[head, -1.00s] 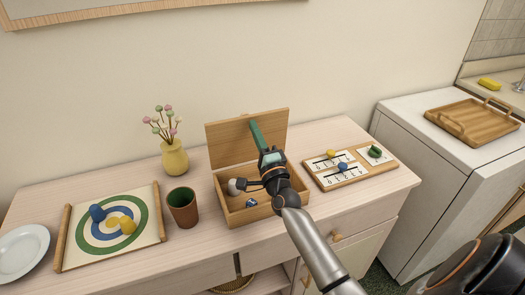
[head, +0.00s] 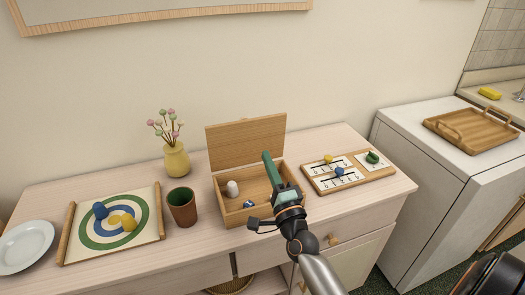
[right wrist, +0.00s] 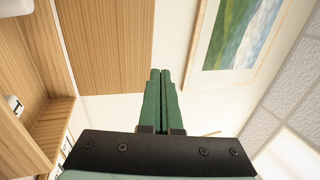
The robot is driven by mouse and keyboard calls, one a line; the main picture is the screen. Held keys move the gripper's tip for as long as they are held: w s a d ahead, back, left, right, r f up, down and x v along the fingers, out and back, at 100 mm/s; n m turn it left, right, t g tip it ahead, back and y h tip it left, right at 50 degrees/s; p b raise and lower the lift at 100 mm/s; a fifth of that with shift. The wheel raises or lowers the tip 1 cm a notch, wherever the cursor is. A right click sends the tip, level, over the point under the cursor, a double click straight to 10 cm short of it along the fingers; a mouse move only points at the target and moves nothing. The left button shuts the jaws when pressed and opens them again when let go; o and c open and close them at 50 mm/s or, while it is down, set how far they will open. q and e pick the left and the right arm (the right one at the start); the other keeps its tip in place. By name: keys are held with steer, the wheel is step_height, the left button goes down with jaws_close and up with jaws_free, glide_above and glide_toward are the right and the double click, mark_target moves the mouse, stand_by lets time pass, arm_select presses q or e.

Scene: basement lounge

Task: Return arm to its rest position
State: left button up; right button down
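My right gripper (head: 267,157) is at the open wooden box (head: 222,203), above its right part and front edge in the head view. Its green fingers point toward the raised lid (head: 245,142). In the right wrist view the two fingers (right wrist: 160,74) lie almost together with nothing between them, so the gripper is shut and empty. My right arm comes in from the bottom. My left gripper is not in view.
The box holds a white piece (head: 232,188) and a small blue-and-white piece (head: 248,204). A brown cup (head: 182,208), target board (head: 78,232), yellow vase (head: 176,160) and plate (head: 27,246) stand left. A number board (head: 383,175) lies right.

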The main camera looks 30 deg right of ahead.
steer(key=shift+s+a, duration=0.15)
steer(key=shift+s, duration=0.45)
steer(key=shift+s+a, duration=0.15)
steer(key=shift+s, duration=0.4)
steer(key=s+a+f+n+g+y+p, duration=0.1)
steer(key=s+a+f+n+g+y, duration=0.2)
steer(key=a+f+n, duration=0.4)
steer(key=s+a+f+n+g+y, duration=0.25)
steer(key=f+n, duration=0.35)
steer(key=f, duration=0.3)
steer(key=s+a+f+n+g, duration=0.2)
steer(key=s+f+n+g, duration=0.1)
steer(key=s+f+n, duration=0.2)
steer(key=s+a+f+n+g+y, duration=0.1)
steer(key=s+a+f+n+g, duration=0.2)
steer(key=s+f, duration=0.5)
steer(key=shift+s+n+p, duration=0.35)
steer(key=shift+s+n, duration=0.5)
steer(key=shift+n, duration=0.05)
